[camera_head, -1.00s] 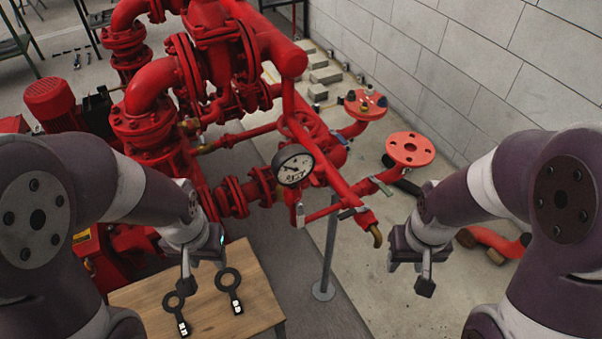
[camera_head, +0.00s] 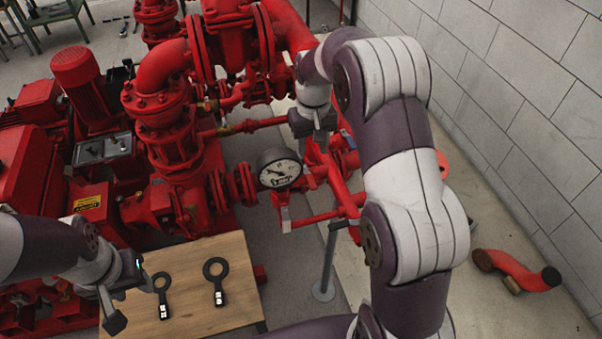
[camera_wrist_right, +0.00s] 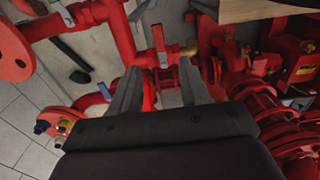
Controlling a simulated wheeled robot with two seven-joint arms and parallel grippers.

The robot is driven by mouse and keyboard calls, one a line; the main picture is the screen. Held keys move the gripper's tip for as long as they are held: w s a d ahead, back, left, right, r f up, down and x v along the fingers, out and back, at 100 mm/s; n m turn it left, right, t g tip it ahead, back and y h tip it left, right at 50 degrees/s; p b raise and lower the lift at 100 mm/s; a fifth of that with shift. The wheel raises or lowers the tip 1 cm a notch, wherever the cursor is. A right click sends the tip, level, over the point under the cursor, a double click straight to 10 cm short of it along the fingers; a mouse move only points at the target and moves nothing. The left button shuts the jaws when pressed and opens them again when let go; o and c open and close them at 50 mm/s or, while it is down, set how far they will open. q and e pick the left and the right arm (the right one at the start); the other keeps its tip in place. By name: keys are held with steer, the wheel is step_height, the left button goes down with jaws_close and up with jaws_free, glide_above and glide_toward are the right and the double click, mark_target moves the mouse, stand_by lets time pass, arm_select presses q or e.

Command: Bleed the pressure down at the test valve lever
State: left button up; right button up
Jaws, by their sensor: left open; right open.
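Small valve levers sit on the red pipework below the pressure gauge (camera_head: 279,169). One lever (camera_head: 286,214) hangs left of the pipe in the head view; I cannot tell which is the test valve lever. My right gripper (camera_head: 322,142) is open and empty above the pipework, just right of the gauge. In the right wrist view, a red-handled lever (camera_wrist_right: 159,40) near a brass outlet (camera_wrist_right: 188,49) shows beyond and between the open fingers (camera_wrist_right: 158,92), apart from them. My right arm hides part of the pipework.
A wooden table (camera_head: 205,250) carries two dark ring-headed tools (camera_head: 216,282). A slim support post (camera_head: 328,262) stands right of it. A bent red pipe (camera_head: 515,268) lies on the floor near the block wall (camera_head: 510,110). Red pump bodies fill the left.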

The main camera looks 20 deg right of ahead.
mark_target(311, 180)
step_height(311, 180, down, 11)
steer(key=shift+w+d+r+p, duration=0.1)
steer(key=shift+p, duration=0.4)
